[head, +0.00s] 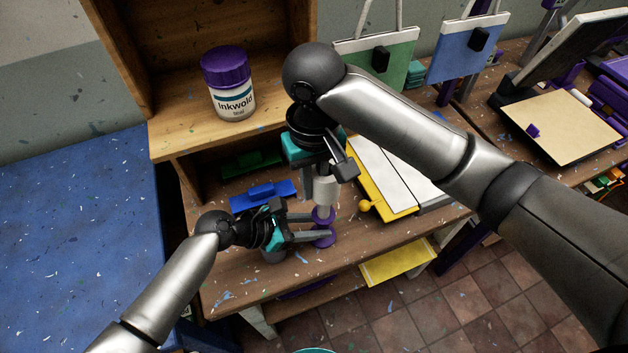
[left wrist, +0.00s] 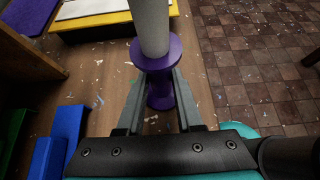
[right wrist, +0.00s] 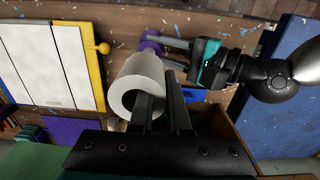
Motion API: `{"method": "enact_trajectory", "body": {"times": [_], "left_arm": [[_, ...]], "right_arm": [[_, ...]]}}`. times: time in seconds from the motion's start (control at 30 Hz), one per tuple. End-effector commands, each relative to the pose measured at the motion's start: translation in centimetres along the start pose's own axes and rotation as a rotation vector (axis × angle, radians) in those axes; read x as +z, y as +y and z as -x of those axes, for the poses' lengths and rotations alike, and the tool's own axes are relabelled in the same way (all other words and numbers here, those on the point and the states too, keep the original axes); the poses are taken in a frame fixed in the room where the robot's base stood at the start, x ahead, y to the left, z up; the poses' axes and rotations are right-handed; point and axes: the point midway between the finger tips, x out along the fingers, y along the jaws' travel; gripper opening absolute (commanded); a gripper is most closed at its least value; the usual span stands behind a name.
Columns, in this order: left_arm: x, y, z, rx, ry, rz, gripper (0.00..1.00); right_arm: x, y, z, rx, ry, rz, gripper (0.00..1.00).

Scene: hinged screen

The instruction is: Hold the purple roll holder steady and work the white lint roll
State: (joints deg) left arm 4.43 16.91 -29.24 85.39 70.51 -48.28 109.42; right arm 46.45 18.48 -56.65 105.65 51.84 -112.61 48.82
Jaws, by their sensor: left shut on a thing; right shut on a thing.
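The purple roll holder (head: 322,239) stands upright on the wooden bench, narrow in the middle with wider flanges. It also shows in the left wrist view (left wrist: 158,68). My left gripper (head: 322,233) is shut on its narrow middle, coming from the left. The white lint roll (head: 325,192) is upright above the holder, its lower end meeting the top flange in the left wrist view (left wrist: 151,24). My right gripper (head: 328,178) is shut on the roll's upper end from above. In the right wrist view the roll (right wrist: 135,76) shows its hollow end, partly covered by the fingers. The seating inside is hidden.
A yellow-edged white board (head: 395,180) lies right of the roll. Blue (head: 265,192) and green (head: 250,163) pieces lie behind my left gripper. A wooden shelf (head: 185,135) with a purple-lidded jar (head: 230,85) stands at the back. The bench's front edge is close.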

Motion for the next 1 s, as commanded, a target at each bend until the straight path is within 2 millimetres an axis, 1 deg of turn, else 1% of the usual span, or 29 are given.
{"method": "enact_trajectory", "body": {"times": [0.03,0.63,0.67,0.93,0.97,1.0], "left_arm": [[-0.3,-0.1,0.0,-0.002,0.006,0.001,0.0],[-0.3,-0.1,0.0,-0.001,0.006,0.001,0.0],[-0.3,-0.1,0.0,-0.001,0.006,0.001,0.0],[-0.3,-0.1,0.0,-0.001,0.005,0.001,0.0],[-0.3,-0.1,0.0,-0.001,0.005,0.001,0.0],[-0.3,-0.1,0.0,-0.001,0.005,0.001,0.0]], "right_arm": [[0.0,0.0,-0.2,0.0,-0.002,0.0,0.0],[0.0,0.0,-1.7,0.001,-0.001,-0.001,0.0],[0.0,0.0,-1.7,0.001,-0.001,-0.001,0.16],[0.0,0.1,-1.7,0.001,-0.001,-0.001,0.46],[0.0,0.1,-1.7,0.002,-0.001,-0.001,0.5],[0.0,0.1,-1.7,0.002,-0.001,-0.001,0.5]]}}
